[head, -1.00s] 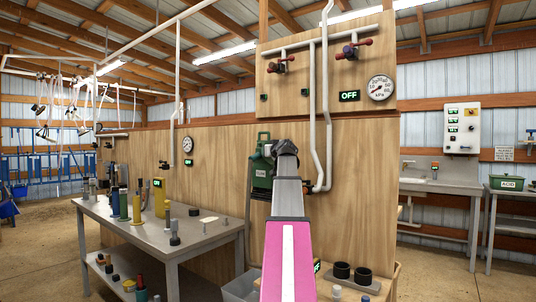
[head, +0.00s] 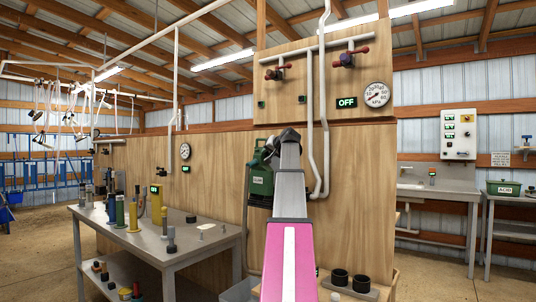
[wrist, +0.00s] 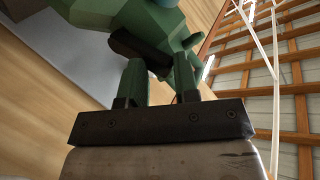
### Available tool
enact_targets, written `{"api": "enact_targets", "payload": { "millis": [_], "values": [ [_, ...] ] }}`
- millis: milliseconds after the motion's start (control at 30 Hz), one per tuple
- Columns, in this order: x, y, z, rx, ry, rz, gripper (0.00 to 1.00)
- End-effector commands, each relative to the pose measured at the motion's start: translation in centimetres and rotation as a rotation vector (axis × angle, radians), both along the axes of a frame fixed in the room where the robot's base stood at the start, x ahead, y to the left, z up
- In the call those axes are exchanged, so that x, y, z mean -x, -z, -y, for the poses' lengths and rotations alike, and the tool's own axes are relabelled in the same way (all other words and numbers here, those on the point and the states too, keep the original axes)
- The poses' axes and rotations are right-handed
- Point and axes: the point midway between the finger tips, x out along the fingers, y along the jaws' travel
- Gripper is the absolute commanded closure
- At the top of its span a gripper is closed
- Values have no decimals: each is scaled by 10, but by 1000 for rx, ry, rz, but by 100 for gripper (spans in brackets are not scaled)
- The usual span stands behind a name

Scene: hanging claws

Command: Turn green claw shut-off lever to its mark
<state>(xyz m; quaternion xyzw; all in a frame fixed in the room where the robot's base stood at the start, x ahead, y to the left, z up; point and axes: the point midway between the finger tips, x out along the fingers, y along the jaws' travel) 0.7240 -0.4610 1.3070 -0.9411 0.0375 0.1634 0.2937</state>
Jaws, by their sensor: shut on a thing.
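My gripper (head: 287,137) is raised in front of the wooden wall in the head view, seen from behind. A green labelled container (head: 260,178) shows just left of it, partly hidden by my arm. In the wrist view, a green body (wrist: 122,14) fills the top, with a dark rounded bar (wrist: 140,50) below it. I cannot tell for certain whether this part is the lever. No mark is clear in either view.
A wall panel has red-handled valves (head: 347,59), a gauge (head: 377,94) and a green OFF display (head: 346,103). White pipes (head: 310,120) run down close beside my arm. A table (head: 188,252) with bottles stands left. Open floor (head: 425,275) lies right.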

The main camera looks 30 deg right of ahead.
Motion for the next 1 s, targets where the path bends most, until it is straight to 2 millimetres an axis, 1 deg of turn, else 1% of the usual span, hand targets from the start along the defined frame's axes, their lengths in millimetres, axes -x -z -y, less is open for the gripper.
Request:
{"api": "enact_targets", "payload": {
  "millis": [500, 533, 567, 600, 867, 1000],
  "values": [
    [-1, 1, 1, -21, -2, -13, 95],
    [-1, 1, 1, -21, -2, -13, 68],
    [-1, 1, 1, -21, -2, -13, 58],
    [-1, 1, 1, -21, -1, -12, 45],
    [0, 0, 1, -21, -1, -10, 45],
    [7, -2, 1, -20, 0, -9, 45]
  ]
}}
